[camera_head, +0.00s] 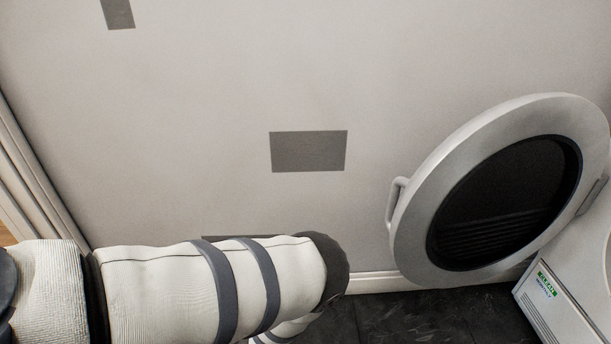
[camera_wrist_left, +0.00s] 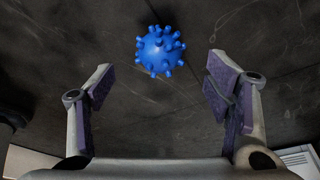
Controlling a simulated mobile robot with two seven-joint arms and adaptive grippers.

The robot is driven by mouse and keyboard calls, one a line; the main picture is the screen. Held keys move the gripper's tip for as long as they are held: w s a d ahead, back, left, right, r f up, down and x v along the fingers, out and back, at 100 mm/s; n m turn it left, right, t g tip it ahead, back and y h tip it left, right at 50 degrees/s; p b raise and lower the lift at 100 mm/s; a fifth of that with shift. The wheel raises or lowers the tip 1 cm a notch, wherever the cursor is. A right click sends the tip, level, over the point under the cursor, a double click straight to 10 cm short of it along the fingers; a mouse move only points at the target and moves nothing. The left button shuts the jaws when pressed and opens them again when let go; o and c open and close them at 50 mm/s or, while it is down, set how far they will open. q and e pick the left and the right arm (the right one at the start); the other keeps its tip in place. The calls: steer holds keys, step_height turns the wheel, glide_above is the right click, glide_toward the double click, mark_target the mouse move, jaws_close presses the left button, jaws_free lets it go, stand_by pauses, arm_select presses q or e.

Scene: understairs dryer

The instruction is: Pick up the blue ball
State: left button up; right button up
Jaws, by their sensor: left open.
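The blue ball (camera_wrist_left: 160,51) is covered in knobs and lies on the dark floor in the left wrist view. It is beyond the fingertips, near the middle of the gap between them. My left gripper (camera_wrist_left: 158,80) is open and empty, its two fingers spread to either side below the ball in that picture. In the head view my left arm comes in from the left and bends downward; the left gripper and the ball are hidden there. My right gripper shows in neither view.
A round dryer door (camera_head: 410,225) with a handle stands open at the right, beside the white dryer (camera_head: 565,310). A pale wall (camera_head: 210,100) with grey patches is behind my arm. Dark tiled floor (camera_head: 420,318) is clear between my arm and the dryer.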

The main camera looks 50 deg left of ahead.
arm_select(q)
steer(key=b+x, duration=0.3)
steer(key=x, duration=0.3)
steer(key=shift+f, duration=0.1)
steer(key=shift+w, duration=0.1)
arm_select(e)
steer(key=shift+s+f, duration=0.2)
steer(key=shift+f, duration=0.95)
arm_select(q)
steer(key=c, duration=1.2)
step_height(320, 180, up, 4)
steer(key=shift+f+p, duration=0.1)
steer(key=shift+p, duration=1)
steer(key=s+d+r+p, duration=0.3)
steer(key=s+r+p, duration=0.5)
steer(key=s, duration=0.5)
steer(key=shift+s+d+r, duration=0.3)
steer(key=shift+d+r, duration=0.05)
steer(key=shift+r, duration=0.4)
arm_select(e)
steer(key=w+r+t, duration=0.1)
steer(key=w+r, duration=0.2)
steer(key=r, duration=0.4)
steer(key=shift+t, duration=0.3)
